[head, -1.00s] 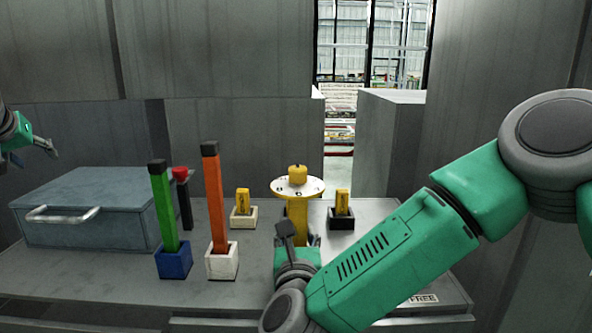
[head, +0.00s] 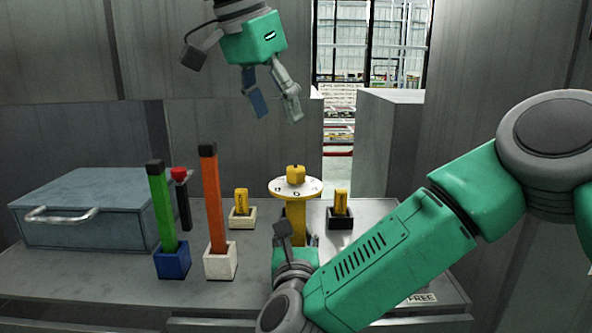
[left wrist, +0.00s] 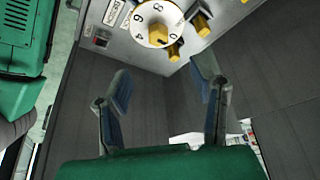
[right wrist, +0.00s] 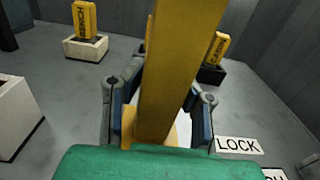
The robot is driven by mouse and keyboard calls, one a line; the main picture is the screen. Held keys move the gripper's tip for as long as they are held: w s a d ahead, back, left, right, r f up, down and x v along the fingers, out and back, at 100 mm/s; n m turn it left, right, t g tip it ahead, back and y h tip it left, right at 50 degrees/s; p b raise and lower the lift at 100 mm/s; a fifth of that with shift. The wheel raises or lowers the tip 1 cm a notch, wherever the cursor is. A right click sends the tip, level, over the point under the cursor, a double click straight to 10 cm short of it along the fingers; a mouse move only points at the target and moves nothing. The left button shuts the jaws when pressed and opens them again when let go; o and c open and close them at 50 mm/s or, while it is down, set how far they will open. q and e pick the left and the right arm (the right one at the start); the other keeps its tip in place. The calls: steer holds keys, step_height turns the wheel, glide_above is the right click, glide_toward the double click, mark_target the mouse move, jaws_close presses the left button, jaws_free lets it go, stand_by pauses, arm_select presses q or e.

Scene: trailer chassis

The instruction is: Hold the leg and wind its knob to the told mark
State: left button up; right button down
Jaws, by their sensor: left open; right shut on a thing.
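The yellow leg (head: 295,222) stands upright on the grey bench, topped by a white numbered dial (head: 281,188) with a yellow knob (head: 296,174). My right gripper (head: 296,243) is low on the leg. In the right wrist view its fingers close on both sides of the leg (right wrist: 172,75), near its foot. My left gripper (head: 277,109) is open and empty, above the dial and a little to its left. In the left wrist view the dial (left wrist: 143,31) is beyond the open fingers, with several numerals showing. I cannot tell which mark the knob points to.
On the bench are a blue-grey box (head: 85,205), a green bar (head: 162,210) in a blue holder, an orange bar (head: 212,200) in a white holder, and a red-topped post (head: 181,180). Yellow BENCH (right wrist: 84,20) and CABIN (right wrist: 218,47) markers stand behind the leg. A LOCK plate (right wrist: 238,145) lies nearby.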

mark_target(294, 167)
arm_select(q)
steer(key=x, duration=1.2)
steer(key=shift+s, duration=0.15)
steer(key=c, duration=1.2)
